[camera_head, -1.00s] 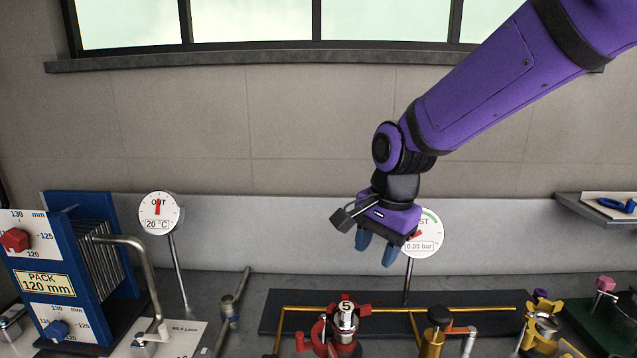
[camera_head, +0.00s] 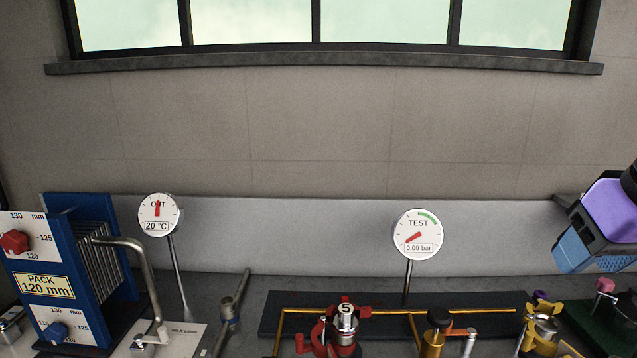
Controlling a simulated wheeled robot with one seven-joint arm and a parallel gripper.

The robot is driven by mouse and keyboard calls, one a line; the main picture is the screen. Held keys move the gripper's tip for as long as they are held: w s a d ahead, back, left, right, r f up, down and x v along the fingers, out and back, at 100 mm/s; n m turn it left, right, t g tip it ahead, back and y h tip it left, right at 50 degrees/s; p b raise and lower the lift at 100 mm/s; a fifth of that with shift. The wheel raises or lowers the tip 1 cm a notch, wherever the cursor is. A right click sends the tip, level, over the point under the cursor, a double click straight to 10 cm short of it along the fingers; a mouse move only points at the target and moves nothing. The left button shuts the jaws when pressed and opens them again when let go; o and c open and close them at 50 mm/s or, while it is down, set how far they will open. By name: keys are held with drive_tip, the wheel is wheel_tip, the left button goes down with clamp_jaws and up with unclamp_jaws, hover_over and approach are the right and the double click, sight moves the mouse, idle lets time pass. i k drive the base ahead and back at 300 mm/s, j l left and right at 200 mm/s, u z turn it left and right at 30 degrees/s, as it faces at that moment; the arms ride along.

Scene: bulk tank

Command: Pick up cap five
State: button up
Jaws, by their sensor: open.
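The cap marked 5 (camera_head: 346,319) is a small silver piece with a white numbered top. It sits upright in a red clamp-like fitting (camera_head: 320,333) at the bottom middle of the head view. My gripper (camera_head: 592,258), purple and black with blue fingers, is at the right edge, far to the right of the cap and higher in the picture. It is open, and nothing shows held in it. Part of my arm is cut off by the picture edge.
The TEST dial (camera_head: 418,234) stands on a post behind the brass pipe (camera_head: 380,309). A black-topped brass fitting (camera_head: 432,338) is right of the cap, and a yellow clamp (camera_head: 530,330) farther right. A blue plate pack (camera_head: 75,262) stands at left.

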sight(345, 324)
drive_tip(key=j+z, duration=0.15)
drive_tip(key=j, duration=0.4)
drive_tip(key=j+z, duration=0.2)
drive_tip(key=j, duration=0.3)
drive_tip(key=k+j+z, duration=0.15)
drive_tip(key=j, duration=0.35)
drive_tip(key=k+j+z, duration=0.15)
drive_tip(key=j, duration=0.35)
